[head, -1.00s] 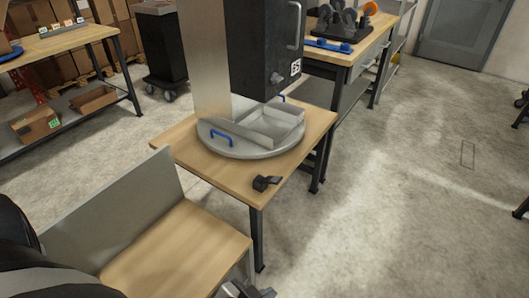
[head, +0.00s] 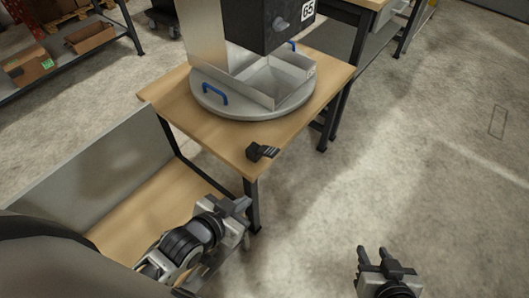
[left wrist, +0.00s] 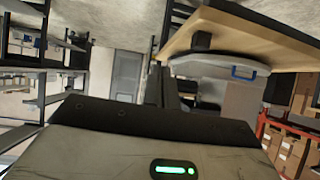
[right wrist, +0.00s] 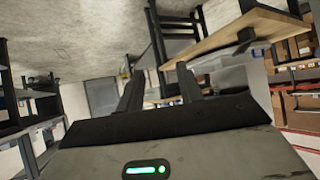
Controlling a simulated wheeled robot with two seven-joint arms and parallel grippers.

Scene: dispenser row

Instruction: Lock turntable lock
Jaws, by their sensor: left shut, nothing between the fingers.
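The round grey turntable (head: 215,105) lies on a small wooden table, with two blue handles; one handle (head: 212,92) faces me. A small black turntable lock (head: 262,152) sits at the table's front corner, near but apart from the disc. The lock also shows dark against the table in the left wrist view (left wrist: 201,40) and the right wrist view (right wrist: 245,37). My left gripper (head: 245,207) is shut and empty, in front of and below the lock in the picture. My right gripper (head: 371,252) is open and empty, over the floor to the right.
A dark dispenser (head: 262,25) labelled G5 stands above a grey tray (head: 272,82) on the turntable. A bench with a grey upright panel (head: 95,185) is at the left, close to my left arm. Open floor (head: 430,150) lies to the right.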

